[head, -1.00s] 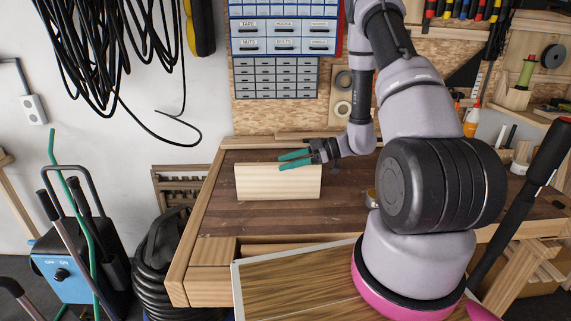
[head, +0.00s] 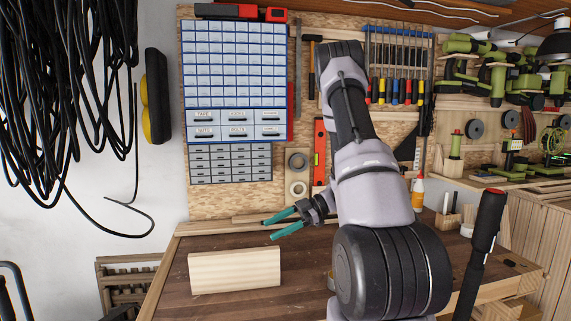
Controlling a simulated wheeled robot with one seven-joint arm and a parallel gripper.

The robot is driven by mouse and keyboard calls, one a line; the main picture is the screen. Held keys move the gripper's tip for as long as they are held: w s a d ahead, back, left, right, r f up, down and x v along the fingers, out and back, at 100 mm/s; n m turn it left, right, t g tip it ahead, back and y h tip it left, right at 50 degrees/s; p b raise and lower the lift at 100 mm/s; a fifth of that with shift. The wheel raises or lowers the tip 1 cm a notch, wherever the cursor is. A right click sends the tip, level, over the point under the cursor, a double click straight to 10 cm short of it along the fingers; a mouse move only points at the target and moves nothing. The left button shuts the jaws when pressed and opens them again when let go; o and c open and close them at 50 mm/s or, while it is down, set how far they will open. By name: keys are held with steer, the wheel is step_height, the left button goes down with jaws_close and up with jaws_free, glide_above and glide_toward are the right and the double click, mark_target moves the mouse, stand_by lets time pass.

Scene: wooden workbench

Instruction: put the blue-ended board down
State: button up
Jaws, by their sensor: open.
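A pale wooden board (head: 235,270) stands on its long edge on the dark top of the workbench (head: 305,275), toward its left side. No blue end shows on the face and edges that I see. My gripper (head: 268,229) has teal fingers that are spread apart with nothing between them. It is above the right part of the board in the picture, apart from it, with its fingers pointing left.
A drawer cabinet (head: 235,80) and hanging tools are on the back wall. A glue bottle (head: 418,193) stands at the back right. A wooden strip (head: 262,218) lies along the bench's back edge. Bare bench top lies right of the board.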

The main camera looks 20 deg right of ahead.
steer(key=s+a+r+m+t+h, duration=0.2)
steer(key=s+r+m+h, duration=0.3)
steer(key=s+r+m, duration=0.4)
steer(key=s+a+r+m+t+h, duration=0.2)
steer(key=s+r+m+h, duration=0.4)
steer(key=r+m, duration=0.9)
steer(key=shift+s+r+t+h, duration=0.3)
steer(key=shift+s+r+t, duration=0.65)
steer(key=shift+s, duration=0.5)
steer(key=shift+r+m, duration=0.1)
steer(key=shift+m, duration=0.2)
